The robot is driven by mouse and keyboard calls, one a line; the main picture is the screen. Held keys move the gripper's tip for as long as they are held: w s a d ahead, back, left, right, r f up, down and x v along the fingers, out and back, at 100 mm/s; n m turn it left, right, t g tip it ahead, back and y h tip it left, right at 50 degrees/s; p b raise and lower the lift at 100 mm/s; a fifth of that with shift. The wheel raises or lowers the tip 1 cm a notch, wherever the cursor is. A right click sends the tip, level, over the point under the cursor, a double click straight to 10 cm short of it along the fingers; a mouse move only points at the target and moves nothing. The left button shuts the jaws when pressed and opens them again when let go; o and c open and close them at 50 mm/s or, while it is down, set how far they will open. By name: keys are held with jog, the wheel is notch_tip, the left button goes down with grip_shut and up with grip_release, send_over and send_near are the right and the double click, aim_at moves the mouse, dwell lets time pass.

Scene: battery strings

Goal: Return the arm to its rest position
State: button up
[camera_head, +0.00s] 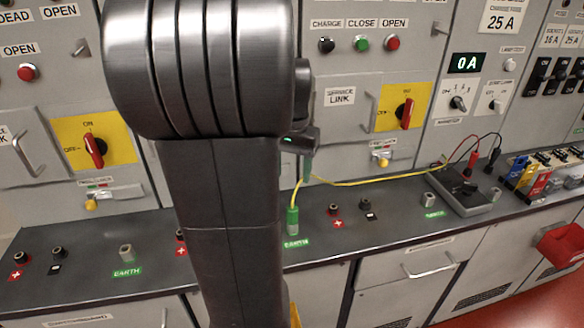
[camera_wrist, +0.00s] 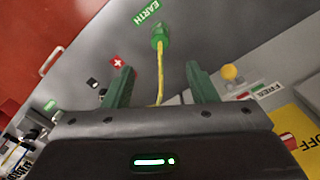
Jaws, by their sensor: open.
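The plug also shows in the wrist view (camera_wrist: 159,36), beyond the fingertips. My gripper is above the plug and apart from it.
The yellow lead (camera_head: 380,182) runs right to a grey test box (camera_head: 462,190) with red and black leads. Cabinet panels with red rotary switches (camera_head: 405,113) stand behind the bench (camera_head: 390,229). A red object (camera_head: 562,245) is at the right. My arm hides the bench's middle.

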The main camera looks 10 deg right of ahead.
aim_at(292, 208)
notch_tip(292, 208, down, 14)
jog(key=shift+r, duration=0.65)
dwell(0.5)
